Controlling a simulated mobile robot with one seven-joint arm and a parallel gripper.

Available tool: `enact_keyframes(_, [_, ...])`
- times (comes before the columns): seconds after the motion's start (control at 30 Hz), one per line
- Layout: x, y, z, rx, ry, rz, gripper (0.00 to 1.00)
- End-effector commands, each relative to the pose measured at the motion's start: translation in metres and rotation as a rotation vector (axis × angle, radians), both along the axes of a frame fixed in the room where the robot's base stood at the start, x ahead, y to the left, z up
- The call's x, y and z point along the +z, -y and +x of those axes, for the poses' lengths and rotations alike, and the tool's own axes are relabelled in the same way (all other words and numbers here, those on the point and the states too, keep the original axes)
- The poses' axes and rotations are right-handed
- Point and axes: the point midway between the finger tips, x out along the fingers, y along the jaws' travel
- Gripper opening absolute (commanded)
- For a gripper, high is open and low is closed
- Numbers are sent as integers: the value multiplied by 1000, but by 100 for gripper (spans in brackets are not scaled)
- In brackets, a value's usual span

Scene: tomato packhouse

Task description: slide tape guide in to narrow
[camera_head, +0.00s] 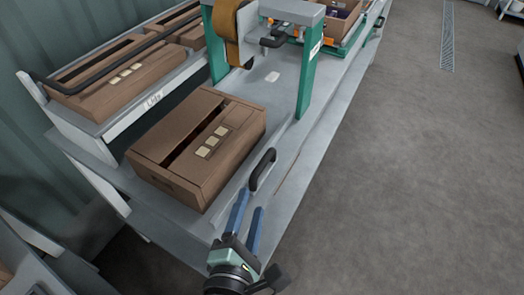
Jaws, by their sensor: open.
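A long pale guide rail (238,184) runs along the right side of the bench, with a black looped handle (263,169) on it. I take this rail for the tape guide. A brown carton (176,186) lies on the bench to the left of the rail, with a gap along its top. A taping machine (307,75) with green posts and a brown tape roll (230,22) straddles the bench beyond the carton. My gripper (251,199) is open, with two blue fingers pointing towards the handle. It appears empty and just short of the handle.
A rack (160,100) holding more cartons (122,82) stands to the left, with a black bar above them. Another carton (343,30) is beyond the machine. The grey floor (400,180) right of the bench is clear.

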Motion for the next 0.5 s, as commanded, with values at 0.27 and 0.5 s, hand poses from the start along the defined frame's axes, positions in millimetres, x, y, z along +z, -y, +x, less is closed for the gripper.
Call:
enact_keyframes(0.27, [-6, 6, 31, -1, 3, -2, 52])
enact_keyframes(0.5, [-16, 15, 73, -1, 3, -2, 52])
